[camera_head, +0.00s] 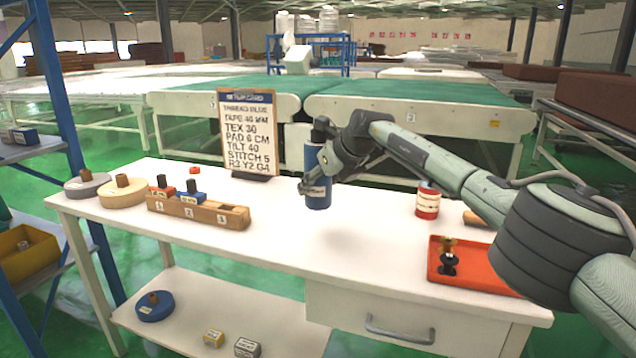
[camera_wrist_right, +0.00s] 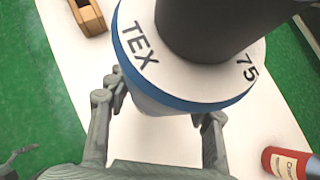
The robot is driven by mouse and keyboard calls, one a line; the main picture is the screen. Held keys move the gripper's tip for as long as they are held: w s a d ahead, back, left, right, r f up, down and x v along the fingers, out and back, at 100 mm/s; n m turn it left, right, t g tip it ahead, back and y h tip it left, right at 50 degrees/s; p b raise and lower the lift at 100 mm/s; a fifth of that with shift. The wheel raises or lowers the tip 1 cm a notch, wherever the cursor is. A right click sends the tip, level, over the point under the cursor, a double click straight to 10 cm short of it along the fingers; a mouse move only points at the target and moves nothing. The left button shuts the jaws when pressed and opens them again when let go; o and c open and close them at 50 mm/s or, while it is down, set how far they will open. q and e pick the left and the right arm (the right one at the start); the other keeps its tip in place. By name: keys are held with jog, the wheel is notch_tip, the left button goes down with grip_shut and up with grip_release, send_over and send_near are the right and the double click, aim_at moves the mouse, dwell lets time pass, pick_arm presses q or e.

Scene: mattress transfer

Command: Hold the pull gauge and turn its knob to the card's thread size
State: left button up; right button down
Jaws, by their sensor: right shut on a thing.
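The pull gauge (camera_head: 318,193) is an upright blue cylinder with a black knob (camera_head: 320,128) on top. My right gripper (camera_head: 318,188) is shut around its body above the white table; I cannot tell whether its base touches the top. In the right wrist view, the gauge's white dial (camera_wrist_right: 140,65) shows "TEX" and "75", and the dark knob (camera_wrist_right: 215,20) fills the upper part. The right fingers (camera_wrist_right: 160,115) flank the body there. The card (camera_head: 248,132) stands on the table and reads "TEX 30" among other lines.
A wooden block with numbered slots (camera_head: 198,212) and spools (camera_head: 122,193) stand left on the table (camera_head: 270,250). A red-and-white can (camera_head: 428,202) and an orange tray (camera_head: 480,275) lie right, under my right arm. The front middle of the table is clear.

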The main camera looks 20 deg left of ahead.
aim_at(318, 204)
pick_arm(q)
jog(key=shift+f+b, duration=0.3)
jog(key=shift+f, duration=0.05)
pick_arm(e)
jog(key=shift+f, duration=0.5)
pick_arm(q)
jog(key=shift+f+b, duration=0.9)
jog(key=shift+f, duration=0.05)
pick_arm(e)
jog(key=shift+f, duration=1.8)
pick_arm(q)
jog(key=shift+f, duration=0.2)
pick_arm(e)
jog(key=shift+f, duration=0.35)
jog(key=shift+f+b, duration=0.9)
jog(key=shift+f, duration=0.3)
pick_arm(q)
jog(key=shift+f, duration=0.6)
jog(key=shift+c, duration=0.2)
